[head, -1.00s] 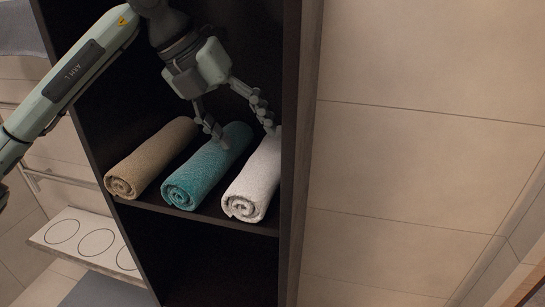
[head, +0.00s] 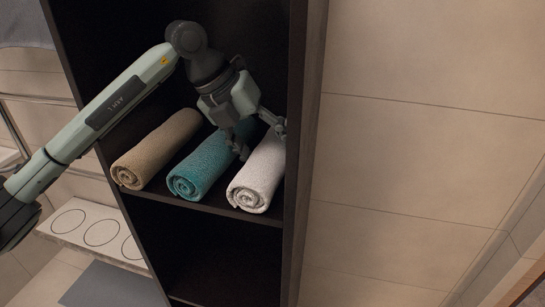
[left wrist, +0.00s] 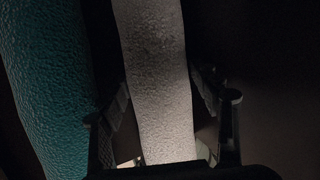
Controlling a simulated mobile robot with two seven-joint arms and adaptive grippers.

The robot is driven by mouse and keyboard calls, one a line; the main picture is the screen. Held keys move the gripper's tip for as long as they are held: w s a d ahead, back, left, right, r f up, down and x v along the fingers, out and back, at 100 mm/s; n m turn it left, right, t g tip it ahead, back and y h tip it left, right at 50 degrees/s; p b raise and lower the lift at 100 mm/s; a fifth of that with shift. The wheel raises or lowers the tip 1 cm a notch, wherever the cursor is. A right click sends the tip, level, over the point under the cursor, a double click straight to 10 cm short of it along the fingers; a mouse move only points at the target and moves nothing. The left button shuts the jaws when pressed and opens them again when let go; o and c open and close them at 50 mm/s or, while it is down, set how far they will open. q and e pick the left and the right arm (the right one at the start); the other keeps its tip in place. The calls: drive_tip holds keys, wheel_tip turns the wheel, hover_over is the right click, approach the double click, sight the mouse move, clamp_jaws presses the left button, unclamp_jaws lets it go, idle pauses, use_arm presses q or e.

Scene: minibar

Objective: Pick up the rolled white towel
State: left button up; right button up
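The rolled white towel (head: 258,180) lies at the right end of a dark shelf, its spiral end facing out. It also fills the middle of the left wrist view (left wrist: 158,75). My left gripper (head: 262,145) is low over the towel's rear half, with one finger on each side of it. In the left wrist view the fingers (left wrist: 162,95) stand apart, close beside the towel; firm contact cannot be made out. The left finger is between the white towel and the teal towel (head: 205,165). My right gripper is not in view.
A tan rolled towel (head: 155,150) lies left of the teal one. The cabinet's right side wall (head: 297,170) stands close beside the white towel. The compartment below the shelf (head: 210,250) looks empty. A tiled wall (head: 420,150) is at the right.

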use_arm(q)
drive_tip(key=c, duration=0.4)
drive_tip(key=shift+o, duration=0.2)
drive_tip(key=shift+r, duration=0.1)
